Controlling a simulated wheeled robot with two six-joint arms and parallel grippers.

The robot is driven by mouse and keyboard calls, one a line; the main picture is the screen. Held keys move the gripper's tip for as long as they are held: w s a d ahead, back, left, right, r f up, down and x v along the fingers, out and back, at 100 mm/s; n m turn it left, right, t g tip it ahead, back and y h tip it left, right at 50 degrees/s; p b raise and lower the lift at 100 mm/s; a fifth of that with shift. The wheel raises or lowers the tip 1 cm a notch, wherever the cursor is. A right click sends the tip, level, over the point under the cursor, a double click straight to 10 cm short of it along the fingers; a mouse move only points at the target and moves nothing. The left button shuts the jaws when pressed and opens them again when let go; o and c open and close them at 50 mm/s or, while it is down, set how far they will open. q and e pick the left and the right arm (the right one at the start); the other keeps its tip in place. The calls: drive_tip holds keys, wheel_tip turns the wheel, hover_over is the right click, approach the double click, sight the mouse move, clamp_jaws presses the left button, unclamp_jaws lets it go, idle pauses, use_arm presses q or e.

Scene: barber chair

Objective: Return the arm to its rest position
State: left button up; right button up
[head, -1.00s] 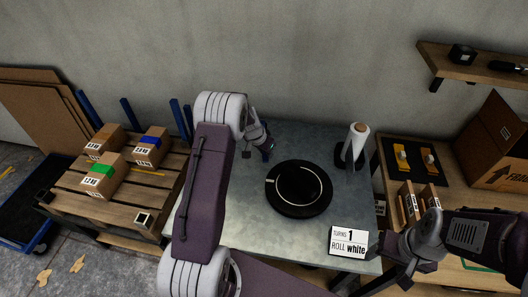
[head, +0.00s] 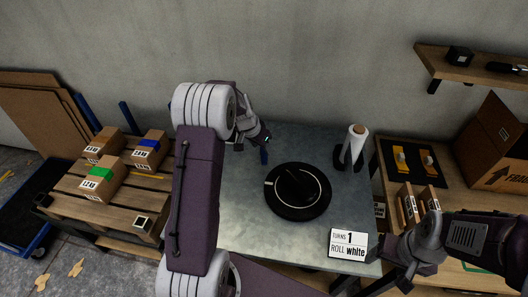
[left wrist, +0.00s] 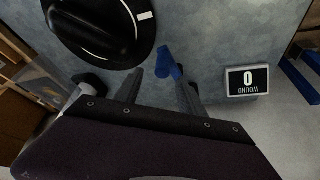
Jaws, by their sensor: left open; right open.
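My left arm reaches in over the grey table (head: 238,224). Its gripper (head: 264,142) is open above the back left of the table; its two fingers (left wrist: 163,92) also show in the left wrist view. A small blue upright piece (head: 264,156) stands just below the gripper. In the left wrist view the blue piece (left wrist: 167,62) appears near the fingertips, and I cannot tell whether it touches them. My right gripper (head: 403,272) is open and empty at the table's front right corner.
A black turntable (head: 297,215) with a white ring mark sits mid-table. A white roll (head: 357,143) stands on a black holder behind it. A sign (head: 348,244) reads "TURNS 1 ROLL white". A card (left wrist: 247,80) reads "0 WOUND". A pallet (head: 130,200) holds boxes at left.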

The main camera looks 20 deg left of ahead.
use_arm(q)
drive_tip(key=shift+s+a+r, duration=0.1)
drive_tip(key=shift+s+r, duration=0.15)
drive_tip(key=shift+r, duration=0.35)
drive_tip(key=s+d+r+m, duration=0.2)
drive_tip(key=s+d+r, duration=0.35)
drive_tip(key=d, duration=0.45)
drive_tip(key=s+f+n+g, duration=0.1)
drive_tip(key=s+f+n, duration=0.1)
drive_tip(key=s, duration=0.7)
drive_tip(key=s+f+n+g, duration=0.2)
drive_tip(key=s+f, duration=0.1)
drive_tip(key=s, duration=0.7)
drive_tip(key=shift+d+f+n+y, duration=0.15)
drive_tip(key=shift+f+n+y, duration=0.1)
drive_tip(key=shift+n+y, duration=0.15)
drive_tip(key=shift+s, duration=0.1)
